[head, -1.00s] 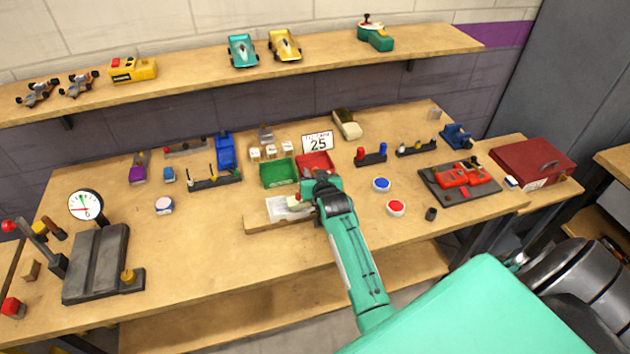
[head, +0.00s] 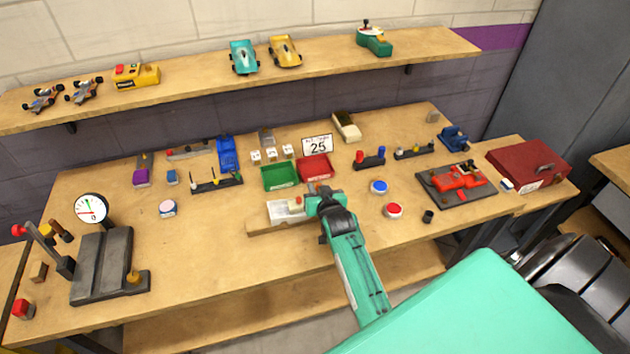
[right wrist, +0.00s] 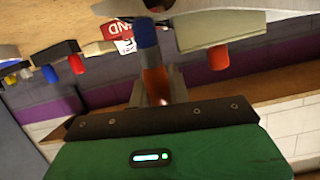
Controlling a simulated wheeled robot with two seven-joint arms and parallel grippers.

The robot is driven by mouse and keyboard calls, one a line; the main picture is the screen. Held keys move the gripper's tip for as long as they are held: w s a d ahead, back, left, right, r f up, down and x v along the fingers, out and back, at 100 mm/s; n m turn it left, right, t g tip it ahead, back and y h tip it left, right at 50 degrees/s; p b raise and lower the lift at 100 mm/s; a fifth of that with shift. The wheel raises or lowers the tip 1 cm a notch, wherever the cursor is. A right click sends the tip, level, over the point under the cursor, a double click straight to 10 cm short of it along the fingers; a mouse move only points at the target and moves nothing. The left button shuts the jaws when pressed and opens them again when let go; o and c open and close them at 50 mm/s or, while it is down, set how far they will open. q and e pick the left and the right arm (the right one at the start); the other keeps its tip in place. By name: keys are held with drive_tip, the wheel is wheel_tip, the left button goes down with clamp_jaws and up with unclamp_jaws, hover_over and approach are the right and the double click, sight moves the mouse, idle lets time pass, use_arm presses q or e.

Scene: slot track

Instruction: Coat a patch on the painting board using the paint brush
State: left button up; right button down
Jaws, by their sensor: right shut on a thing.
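The painting board (head: 259,225) is a low wooden slab with a white area on top, near the front edge of the bench. My right gripper (head: 318,196) is over the right part of the board and covers that end. It is shut on the paint brush; in the right wrist view an orange-brown part (right wrist: 155,84) shows between the fingers. A small cream and red piece (head: 296,203) shows just left of the fingers, over the white area. I cannot tell whether the bristles touch the board. My left gripper is not in view.
A green tray (head: 266,186) and a red tray (head: 303,178) stand just behind the board. A blue button (head: 379,187) and a red button (head: 394,210) are to the right. A dial gauge (head: 91,207) stands at the left.

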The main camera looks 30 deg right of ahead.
idle(0.3)
drive_tip(key=r+p, duration=0.1)
drive_tip(key=r, duration=0.1)
drive_tip(key=d+r+p, duration=0.1)
drive_tip(key=p, duration=0.1)
drive_tip(key=r+p, duration=0.2)
drive_tip(key=shift+s+d+r, duration=0.25)
drive_tip(key=shift+d+r, duration=0.1)
drive_tip(key=r+p, duration=0.3)
drive_tip(key=shift+s+d, duration=0.15)
drive_tip(key=shift+d, duration=0.25)
drive_tip(key=shift+f, duration=0.15)
idle(0.5)
drive_tip(key=shift+w+a+f+b, duration=0.1)
drive_tip(key=shift+a+f+b, duration=0.15)
drive_tip(key=shift+f+b, duration=0.7)
drive_tip(key=shift+w+a+f+b, duration=0.1)
drive_tip(key=shift+a+f+b, duration=0.3)
drive_tip(key=shift+f, duration=0.95)
drive_tip(key=shift+w+a+f+b, duration=0.1)
drive_tip(key=shift+a+f+b, duration=0.05)
drive_tip(key=shift+f+b, duration=0.85)
drive_tip(key=shift+a+f+b, duration=0.25)
drive_tip(key=shift+f+b, duration=0.1)
drive_tip(key=shift+f, duration=0.65)
drive_tip(key=shift+w, duration=0.1)
